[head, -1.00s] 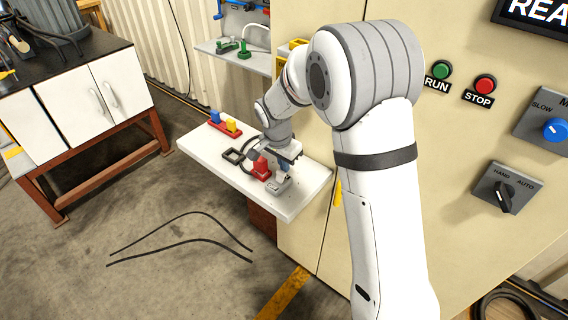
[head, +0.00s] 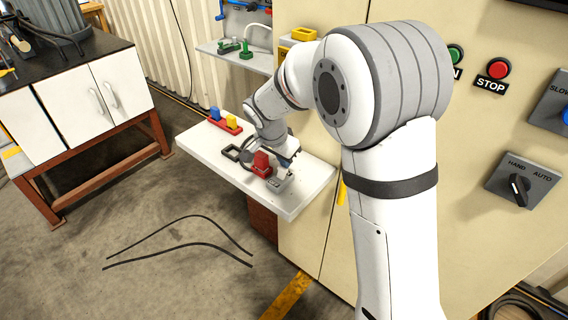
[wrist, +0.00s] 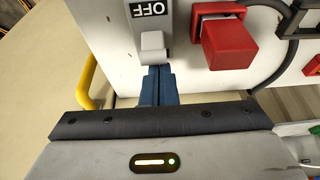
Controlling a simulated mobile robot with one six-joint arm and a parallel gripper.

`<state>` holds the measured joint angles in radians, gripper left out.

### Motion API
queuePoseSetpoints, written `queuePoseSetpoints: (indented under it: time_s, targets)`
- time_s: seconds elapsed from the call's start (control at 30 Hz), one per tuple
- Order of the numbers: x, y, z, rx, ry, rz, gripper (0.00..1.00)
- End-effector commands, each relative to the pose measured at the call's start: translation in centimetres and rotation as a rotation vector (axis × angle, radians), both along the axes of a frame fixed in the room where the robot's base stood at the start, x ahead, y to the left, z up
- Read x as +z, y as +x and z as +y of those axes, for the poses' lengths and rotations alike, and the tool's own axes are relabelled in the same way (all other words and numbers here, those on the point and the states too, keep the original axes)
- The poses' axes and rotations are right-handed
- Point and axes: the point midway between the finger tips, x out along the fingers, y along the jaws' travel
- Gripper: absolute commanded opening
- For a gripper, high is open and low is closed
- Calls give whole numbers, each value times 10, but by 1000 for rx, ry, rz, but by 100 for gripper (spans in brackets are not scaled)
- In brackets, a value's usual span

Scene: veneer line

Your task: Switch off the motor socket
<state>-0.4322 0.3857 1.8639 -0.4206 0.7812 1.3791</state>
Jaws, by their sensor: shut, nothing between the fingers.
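The motor socket (head: 283,184) is a grey unit lying on a white shelf. In the wrist view, its grey plate carries a pale switch lever (wrist: 152,42) below a black OFF label (wrist: 150,9). My gripper (wrist: 159,70) has its blue fingers shut together, empty, with the tips right at the lever's lower edge. I cannot tell whether they touch it. A red block-shaped plug (head: 261,164) stands beside the socket; it also shows right of the lever in the wrist view (wrist: 228,45). In the head view, my wrist partly covers the socket area.
The white shelf (head: 205,152) also bears a red base with blue and yellow blocks (head: 225,121) and a dark cable. A yellow handle (wrist: 88,80) stands close to my gripper. The machine panel with a red STOP button (head: 498,68) rises at right.

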Motion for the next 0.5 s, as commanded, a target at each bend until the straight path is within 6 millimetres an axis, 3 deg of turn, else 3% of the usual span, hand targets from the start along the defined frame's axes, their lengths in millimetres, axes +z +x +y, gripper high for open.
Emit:
queuePoseSetpoints:
  time_s: [0.5]
  targets:
    - [-6, -6, 6, 3, -73, -97, 0]
